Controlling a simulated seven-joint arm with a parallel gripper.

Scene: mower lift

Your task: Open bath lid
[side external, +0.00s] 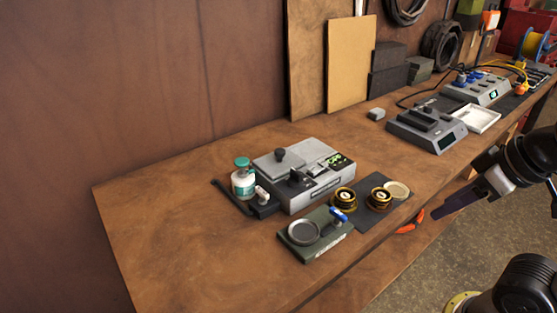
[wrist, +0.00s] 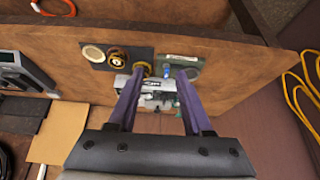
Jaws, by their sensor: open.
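The grey bath (side external: 318,192) stands on the wooden bench in the side view, with a display on its right part. Its grey lid (side external: 268,166) lies flat on top and carries a black knob (side external: 280,154). In the wrist view the bath (wrist: 153,84) shows between and behind the fingers, partly hidden by them. My gripper (side external: 438,213) is at the right of the side view, off the bench's front edge and well apart from the bath. In the wrist view its purple fingers (wrist: 160,73) are spread with nothing held between them.
A white jar with a green cap (side external: 243,180) stands left of the bath. In front are a green fixture with a round dish (side external: 303,233) and a dark mat with brass-coloured round parts (side external: 379,198). Grey devices (side external: 426,128) stand farther right. The bench's left end is clear.

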